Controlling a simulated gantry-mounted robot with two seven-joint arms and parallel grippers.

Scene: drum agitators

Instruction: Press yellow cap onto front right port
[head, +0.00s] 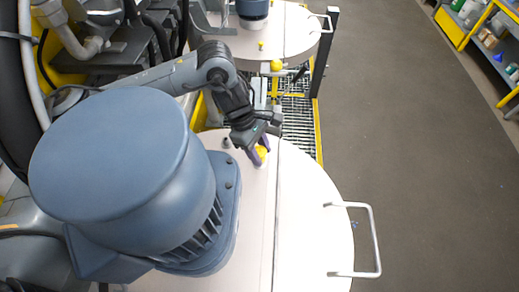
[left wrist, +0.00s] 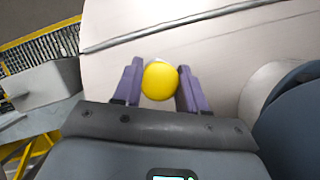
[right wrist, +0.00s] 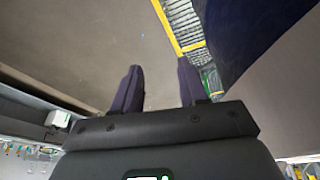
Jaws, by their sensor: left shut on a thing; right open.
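The yellow cap (head: 263,152) is between the purple fingers of my left gripper (head: 257,156), over the far part of the near drum's pale lid (head: 310,220). In the left wrist view the round yellow cap (left wrist: 160,81) sits between both fingers, which are shut on it. The port under or near the cap is hidden, so I cannot tell whether the cap touches it. A small dark fitting (head: 227,143) stands on the lid just left of the gripper. My right gripper (right wrist: 158,88) is open and empty, with floor behind its fingers; it does not show in the head view.
A big blue-grey motor (head: 120,170) stands on the near lid, left of the cap. A white handle (head: 365,240) sticks out at right. A second drum (head: 285,35) with a small yellow piece (head: 261,45) is behind. A yellow ball (head: 276,65) shows between the drums.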

